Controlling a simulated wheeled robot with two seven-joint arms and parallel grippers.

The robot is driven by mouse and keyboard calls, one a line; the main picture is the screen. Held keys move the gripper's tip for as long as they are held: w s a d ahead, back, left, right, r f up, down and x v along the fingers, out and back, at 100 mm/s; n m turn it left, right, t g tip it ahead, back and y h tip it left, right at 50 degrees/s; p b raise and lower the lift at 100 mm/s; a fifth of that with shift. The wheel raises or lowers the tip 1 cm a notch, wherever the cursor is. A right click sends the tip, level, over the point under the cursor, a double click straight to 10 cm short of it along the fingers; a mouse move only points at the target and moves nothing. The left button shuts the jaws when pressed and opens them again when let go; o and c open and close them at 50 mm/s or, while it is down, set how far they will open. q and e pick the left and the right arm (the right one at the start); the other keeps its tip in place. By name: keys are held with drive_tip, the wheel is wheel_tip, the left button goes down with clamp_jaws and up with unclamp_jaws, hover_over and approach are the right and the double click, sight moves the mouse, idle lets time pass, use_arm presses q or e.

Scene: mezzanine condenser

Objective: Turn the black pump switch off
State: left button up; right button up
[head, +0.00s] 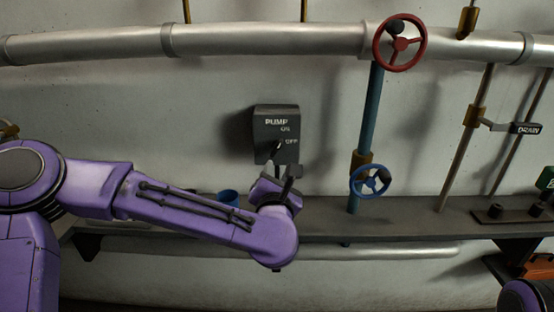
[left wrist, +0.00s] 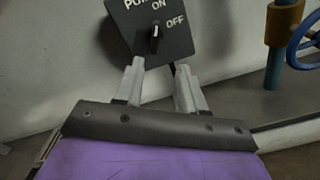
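The black pump switch (head: 261,150) is a box on the wall, lettered PUMP, ON and OFF. Its small dark knob (head: 277,147) has a white mark, which in the left wrist view (left wrist: 156,32) points up towards ON, with OFF to its right. My left gripper (head: 280,169) is just below the knob, in front of the box's lower edge. In the left wrist view its two fingers (left wrist: 160,68) are apart with nothing between them, and the knob is beyond their tips. I cannot tell whether a finger touches the box. My right gripper is not in view.
A blue pipe with a red handwheel (head: 400,43) and a blue handwheel (head: 370,181) stands to the right. A DRAIN lever (head: 525,128) is farther right.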

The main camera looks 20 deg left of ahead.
sight(277, 148)
use_arm(q)
drive_tip(key=shift+n, duration=0.3)
drive_tip(key=p+x, duration=0.1)
drive_tip(key=x, duration=0.2)
drive_tip(key=p+x, duration=0.1)
drive_tip(key=x, duration=0.3)
drive_tip(key=r+p+x, duration=0.1)
drive_tip(key=x, duration=0.2)
drive_tip(key=shift+w+a, duration=0.15)
drive_tip(key=shift+a, duration=0.05)
drive_tip(key=shift+c, duration=0.3)
drive_tip(key=shift+r, duration=0.1)
clamp_jaws()
